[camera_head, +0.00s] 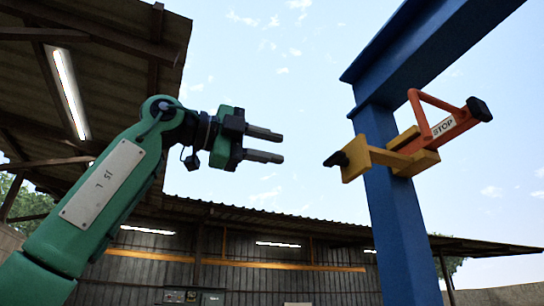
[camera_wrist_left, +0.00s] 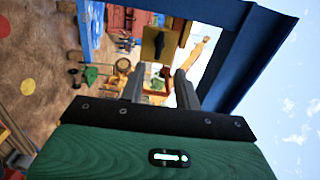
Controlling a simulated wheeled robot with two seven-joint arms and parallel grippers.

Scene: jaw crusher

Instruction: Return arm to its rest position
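My left gripper (camera_head: 265,145) is on a raised green arm (camera_head: 100,190) that comes in from the left in the head view. Its two grey fingers point right, parallel with a gap between them, and hold nothing. In the left wrist view the fingers (camera_wrist_left: 160,88) also stand apart. To the right of the gripper, clear of it, a yellow bracket (camera_head: 375,157) with a black knob (camera_head: 338,159) is fixed on a blue post (camera_head: 395,225). The yellow plate (camera_wrist_left: 158,48) shows beyond the fingers in the left wrist view. My right gripper is in neither view.
An orange lever (camera_head: 447,127) marked STOP juts right from the bracket. A blue beam (camera_head: 430,45) runs above it. A roof (camera_head: 90,60) hangs over the upper left, behind my arm. Open air lies between the gripper and the post.

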